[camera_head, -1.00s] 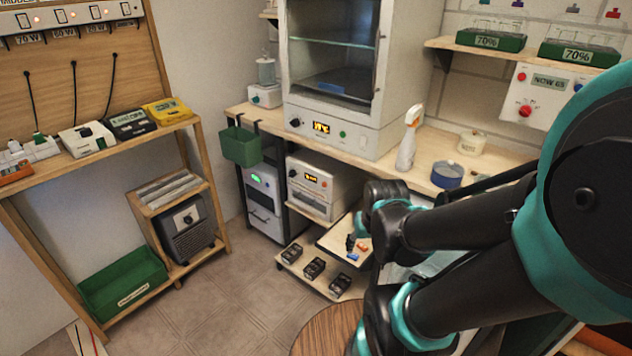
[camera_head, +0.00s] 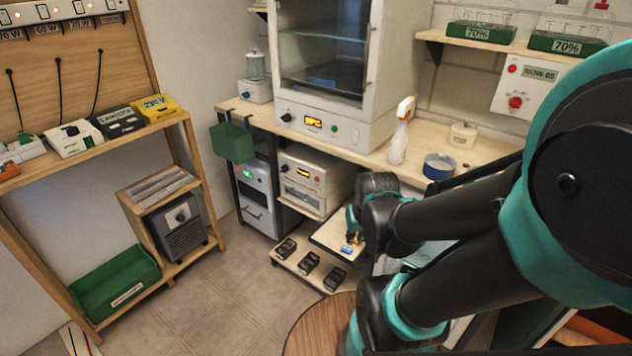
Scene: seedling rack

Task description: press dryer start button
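A white cabinet with a glass door (camera_head: 322,50) stands on the wooden bench, and its door looks shut. Its lower panel has a black knob (camera_head: 286,117), a lit orange display (camera_head: 313,122) and a small green button (camera_head: 334,128). No readable label shows which appliance is the dryer. My dark and teal arm comes in from the right, in front of the bench. My gripper cannot be made out behind the arm links.
A spray bottle (camera_head: 401,135), a blue dish (camera_head: 439,167) and a lidded pot (camera_head: 463,134) stand on the bench. A green bin (camera_head: 233,143) hangs at its left end. A round wooden top (camera_head: 318,325) is at the front. The tiled floor (camera_head: 218,290) at left is clear.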

